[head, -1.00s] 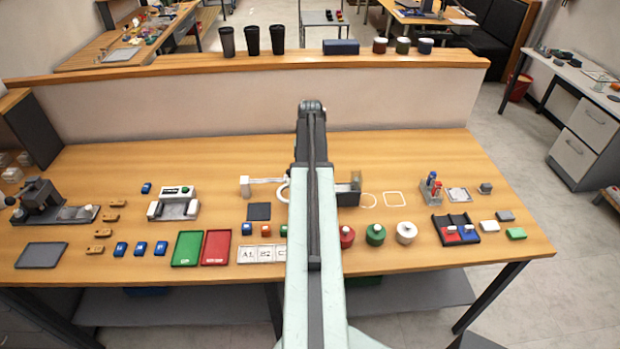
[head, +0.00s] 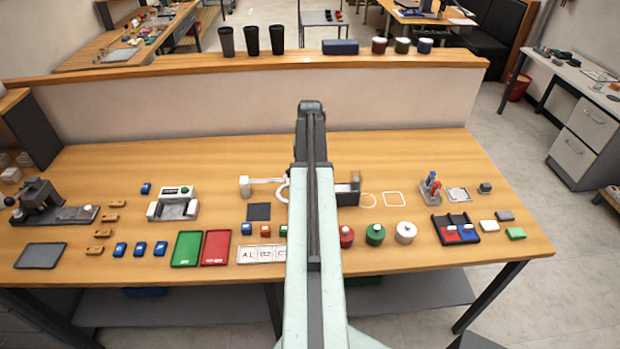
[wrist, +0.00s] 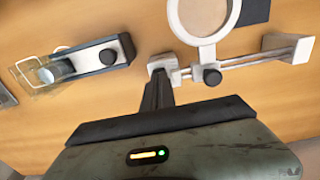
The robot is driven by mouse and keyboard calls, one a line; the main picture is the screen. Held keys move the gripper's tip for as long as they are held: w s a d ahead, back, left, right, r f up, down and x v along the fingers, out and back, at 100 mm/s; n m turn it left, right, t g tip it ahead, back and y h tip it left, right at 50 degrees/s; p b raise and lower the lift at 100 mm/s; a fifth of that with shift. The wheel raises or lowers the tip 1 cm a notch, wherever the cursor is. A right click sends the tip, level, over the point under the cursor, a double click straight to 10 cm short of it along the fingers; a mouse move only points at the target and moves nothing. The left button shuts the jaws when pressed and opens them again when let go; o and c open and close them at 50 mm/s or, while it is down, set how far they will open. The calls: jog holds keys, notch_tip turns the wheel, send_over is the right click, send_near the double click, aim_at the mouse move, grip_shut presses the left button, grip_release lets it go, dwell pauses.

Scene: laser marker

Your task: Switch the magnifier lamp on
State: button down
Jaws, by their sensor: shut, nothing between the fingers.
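The magnifier lamp has a white base block (head: 244,186), a thin white arm and a white ring (head: 283,193), partly hidden behind my arm in the head view. In the wrist view its ring (wrist: 203,18) is at the top, its base (wrist: 288,47) at the right. A round black knob (wrist: 212,76) sits on the lamp's arm, and a small white block (wrist: 162,64) is at the arm's left end. My gripper (wrist: 159,82) is shut and empty, its tips overlapping that end block; I cannot tell whether they touch. Whether the lamp is lit is unclear.
A dark device with a clear part (wrist: 88,60) stands left of the lamp in the wrist view. A dark square pad (head: 259,211) lies in front of the lamp. Red, green and white round containers (head: 375,234) stand at the front right. The back of the table is clear.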

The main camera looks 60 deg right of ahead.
jog(key=shift+f+b, duration=0.85)
jog(key=shift+b, duration=0.05)
dwell(0.3)
jog(key=shift+r, duration=0.1)
notch_tip(320, 180, up, 7)
jog(key=p, duration=0.7)
